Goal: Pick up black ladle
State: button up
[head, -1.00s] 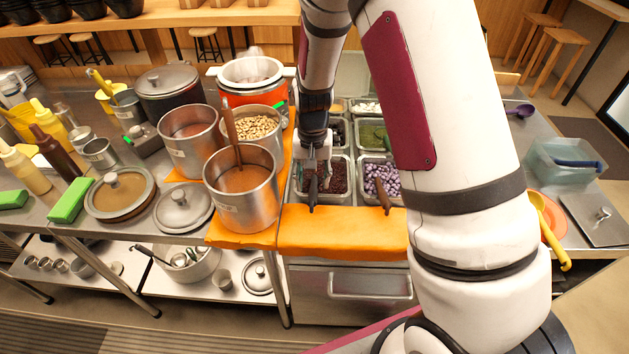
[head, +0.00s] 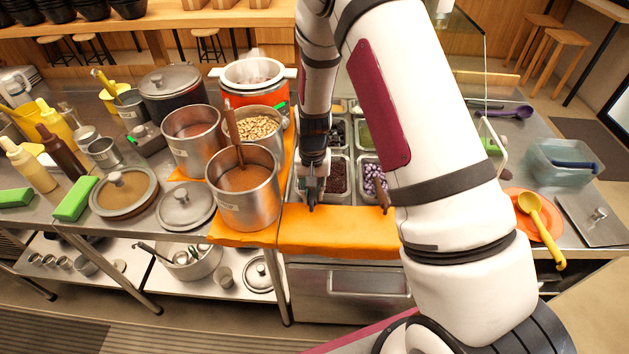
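The black ladle (head: 312,207) is at the left front tray of dark red beans (head: 338,178), and only the end of its dark handle shows at the front rim. My gripper (head: 312,193) points down over the handle, right at it in the picture. The gripper covers most of the ladle. The fingers are small and dark here, so I cannot tell whether they are closed on the handle or still apart around it.
Steel pots, one with a brown-handled ladle (head: 233,128), stand close on the left. An orange cloth (head: 340,232) covers the front edge. A brown-handled utensil (head: 383,202) sits in the purple bean tray (head: 370,180). A yellow ladle (head: 541,228) lies at right.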

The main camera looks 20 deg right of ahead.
grip_shut()
jog(key=shift+r, duration=0.1)
notch_tip(320, 180, up, 10)
jog(key=shift+f+b, duration=0.15)
jog(key=shift+b, duration=0.5)
jog(key=shift+s, duration=0.15)
